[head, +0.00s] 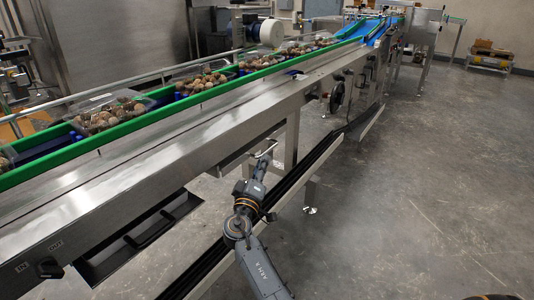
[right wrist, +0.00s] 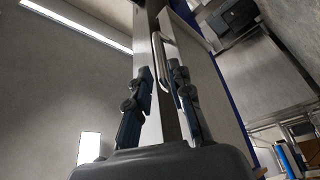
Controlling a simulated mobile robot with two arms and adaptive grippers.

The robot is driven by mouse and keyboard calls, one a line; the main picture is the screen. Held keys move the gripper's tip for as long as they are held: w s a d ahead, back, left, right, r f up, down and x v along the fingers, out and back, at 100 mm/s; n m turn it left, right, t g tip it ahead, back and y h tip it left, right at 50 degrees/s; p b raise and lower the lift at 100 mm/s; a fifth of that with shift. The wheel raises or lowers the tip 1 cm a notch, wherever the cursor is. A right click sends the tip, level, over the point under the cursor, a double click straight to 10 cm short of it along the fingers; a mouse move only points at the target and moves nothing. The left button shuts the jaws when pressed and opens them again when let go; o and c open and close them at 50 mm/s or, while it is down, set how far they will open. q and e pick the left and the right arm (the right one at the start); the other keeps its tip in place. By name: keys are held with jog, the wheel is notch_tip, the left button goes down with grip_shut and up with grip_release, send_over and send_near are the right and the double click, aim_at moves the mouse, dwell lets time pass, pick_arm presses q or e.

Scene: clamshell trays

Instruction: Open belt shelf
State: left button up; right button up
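The belt conveyor (head: 190,140) runs from the lower left to the far back. A bent metal handle (head: 268,146) shows under its side, at the end of a metal shelf panel (head: 236,158). My right gripper (head: 262,160) is at this handle, below the conveyor edge. In the right wrist view the handle (right wrist: 157,62) stands on the pale panel, between the fingertips of my right gripper (right wrist: 160,72). The fingers are apart, with a gap beside the bar; contact cannot be told. My left gripper is not in view.
Clear clamshell trays (head: 112,112) of round brown food stand along the belt behind a green rail (head: 140,122). A long dark low rail (head: 300,175) runs beside my right arm. A dark open tray (head: 140,240) hangs under the conveyor. The concrete floor (head: 430,190) at right is clear.

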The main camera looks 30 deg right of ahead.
aim_at(267, 151)
jog(key=x, duration=0.6)
jog(key=shift+w+d+b, duration=0.1)
jog(key=shift+w+b, duration=0.05)
jog(key=shift+b, duration=0.25)
jog(key=shift+c, duration=0.2)
grip_shut()
